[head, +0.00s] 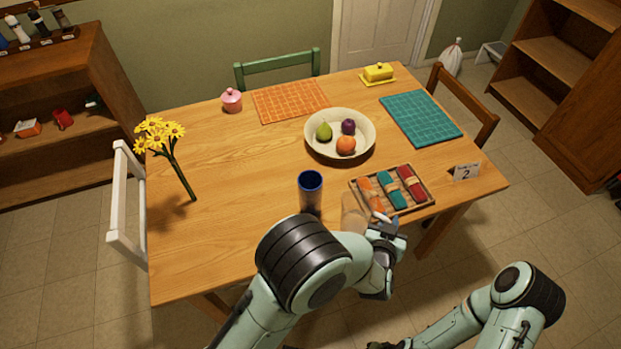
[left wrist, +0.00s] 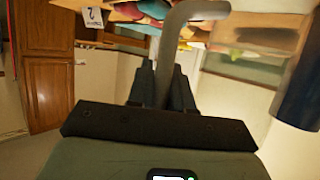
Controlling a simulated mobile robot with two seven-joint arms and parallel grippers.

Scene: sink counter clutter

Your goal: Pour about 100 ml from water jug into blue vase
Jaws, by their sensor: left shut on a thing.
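The blue vase (head: 311,190) stands upright on the wooden table near its front edge, its dark mouth facing up. It also shows at the right edge of the left wrist view (left wrist: 299,95). The water jug (head: 354,213) is clear and faint in the head view, just right of the vase and partly hidden by my arm. My left gripper (head: 384,222) is shut on the jug's grey handle (left wrist: 166,60). The water level cannot be made out.
A tray (head: 428,201) of rolled napkins lies just behind the jug, beside a number card (head: 466,172). A fruit bowl (head: 368,150) stands farther back. Yellow flowers (head: 160,133) are at the left. The table (head: 235,215) is clear left of the vase.

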